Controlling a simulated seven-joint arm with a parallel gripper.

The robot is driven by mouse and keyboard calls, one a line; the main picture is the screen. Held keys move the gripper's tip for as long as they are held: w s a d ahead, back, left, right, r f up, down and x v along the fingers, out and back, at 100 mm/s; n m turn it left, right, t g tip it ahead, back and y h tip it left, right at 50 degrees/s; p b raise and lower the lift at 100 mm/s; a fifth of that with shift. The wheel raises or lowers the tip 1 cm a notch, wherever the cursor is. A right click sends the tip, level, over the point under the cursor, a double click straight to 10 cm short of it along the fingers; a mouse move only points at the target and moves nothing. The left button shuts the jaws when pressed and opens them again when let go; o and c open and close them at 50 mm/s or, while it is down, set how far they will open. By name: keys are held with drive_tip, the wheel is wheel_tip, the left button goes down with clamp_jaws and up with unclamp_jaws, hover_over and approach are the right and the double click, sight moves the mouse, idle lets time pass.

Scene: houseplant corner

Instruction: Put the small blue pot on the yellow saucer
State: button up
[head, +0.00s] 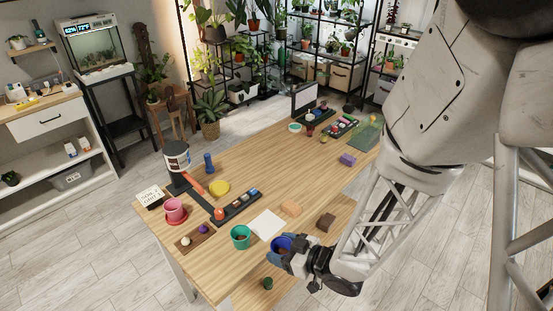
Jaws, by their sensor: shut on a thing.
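The small blue pot (280,244) is held by my gripper (283,258) near the front right part of the wooden table. My gripper is shut on the pot. The fingers hide part of the pot, and I cannot tell how far it is above the table. The yellow saucer (219,187) lies flat and empty on the table, up and to the left of my gripper, and apart from it.
A green pot (240,237) stands just left of the blue pot. A white sheet (266,225) and a black tray (237,208) of small things lie between my gripper and the saucer. A blue bottle (208,163) stands behind the saucer; a pink pot (175,211) is left.

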drive_tip(key=w+d+f+m+t+h, duration=0.35)
drive_tip(key=w+d+m+h, duration=0.25)
drive_tip(key=w+d, duration=1.1)
drive_tip(key=w+d+f+m+t+h, duration=0.35)
drive_tip(key=w+d+m+h, duration=0.3)
drive_tip(key=w+d, duration=1)
wheel_tip(320, 180, down, 9)
drive_tip(key=w+d+h, duration=0.2)
drive_tip(key=a+f+n+y, duration=0.1)
drive_tip(key=a+f+y, duration=0.1)
drive_tip(key=a+f, duration=1.1)
drive_tip(key=shift+w+a+f+g, duration=0.15)
drive_tip(key=shift+w+f+g, duration=0.2)
drive_tip(key=shift+f, duration=0.3)
